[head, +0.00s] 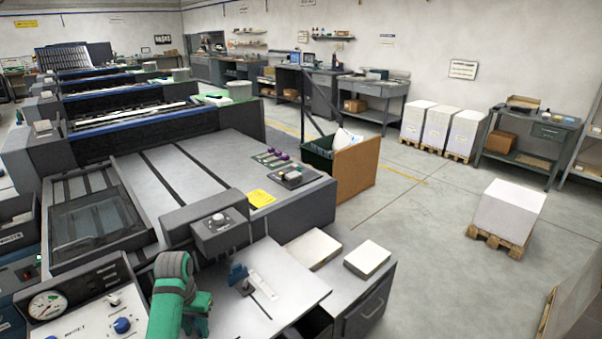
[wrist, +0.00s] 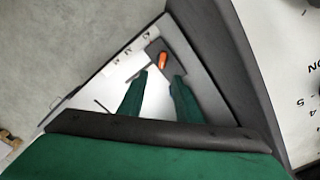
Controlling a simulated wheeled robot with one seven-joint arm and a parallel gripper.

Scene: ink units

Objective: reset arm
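My arm (head: 180,295), green with a grey joint, reaches up from the bottom of the head view, beside the white-topped work surface (head: 293,265). The head view does not clearly show my fingers. In the wrist view my gripper (wrist: 160,76) has two dark green fingers standing apart with nothing between them. I cannot tell how far the fingertips are from that surface.
A gauge (head: 48,304) and a blue knob (head: 122,325) sit on a panel left of my arm. A blue block (head: 238,275) and two paper stacks (head: 313,249) (head: 367,259) are to the right. A loaded pallet (head: 505,215) stands on the floor, with open floor around it.

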